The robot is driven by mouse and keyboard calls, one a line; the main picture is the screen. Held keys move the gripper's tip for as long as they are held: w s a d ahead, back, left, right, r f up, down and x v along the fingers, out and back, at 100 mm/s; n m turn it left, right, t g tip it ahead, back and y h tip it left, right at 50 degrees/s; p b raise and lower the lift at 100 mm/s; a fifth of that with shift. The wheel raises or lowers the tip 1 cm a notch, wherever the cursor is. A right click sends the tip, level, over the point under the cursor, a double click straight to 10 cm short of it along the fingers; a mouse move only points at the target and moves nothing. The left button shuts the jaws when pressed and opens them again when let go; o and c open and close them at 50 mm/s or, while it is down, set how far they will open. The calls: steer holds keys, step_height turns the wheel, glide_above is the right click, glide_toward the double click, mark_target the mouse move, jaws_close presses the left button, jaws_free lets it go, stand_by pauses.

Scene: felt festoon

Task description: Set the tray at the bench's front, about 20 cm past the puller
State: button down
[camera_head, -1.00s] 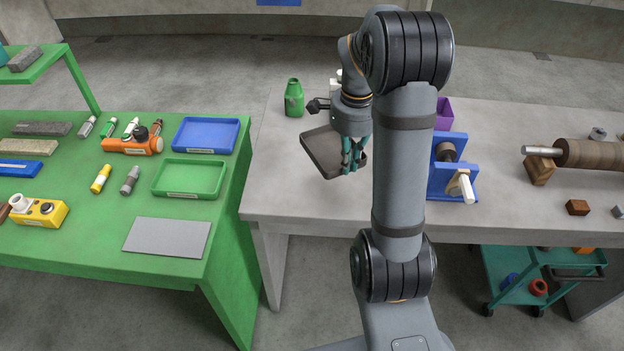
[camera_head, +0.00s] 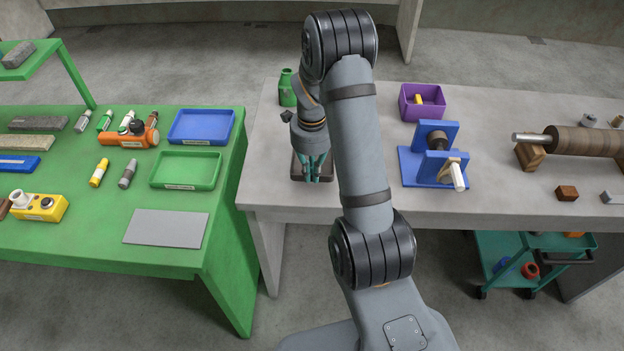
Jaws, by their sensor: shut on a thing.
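The dark grey-brown tray (camera_head: 298,173) is at the front left part of the grey bench (camera_head: 262,185). My gripper (camera_head: 315,172) is shut on the tray, with its teal fingers pointing down. The tray looks level and low over the bench top; I cannot tell whether it touches. My gripper and arm hide part of it. A blue stand with a dark round piece and a pale handle (camera_head: 437,158), likely the puller, stands on the bench to the right, beyond my arm and apart from the tray.
A green bottle (camera_head: 287,90) stands behind my wrist. A purple bin (camera_head: 422,103) is behind the blue stand. A wooden roller (camera_head: 585,141) lies at the right. The green table (camera_head: 85,246) with blue and green trays is to the left, across a narrow gap.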

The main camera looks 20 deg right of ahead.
steer(key=shift+f+p, duration=0.5)
steer(key=shift+f, duration=1.45)
steer(key=shift+f, duration=0.15)
steer(key=c, duration=1.9)
jaws_free()
steer(key=shift+r, duration=0.5)
step_height(320, 180, up, 11)
steer(key=b, duration=0.2)
steer(key=shift+s+r, duration=0.15)
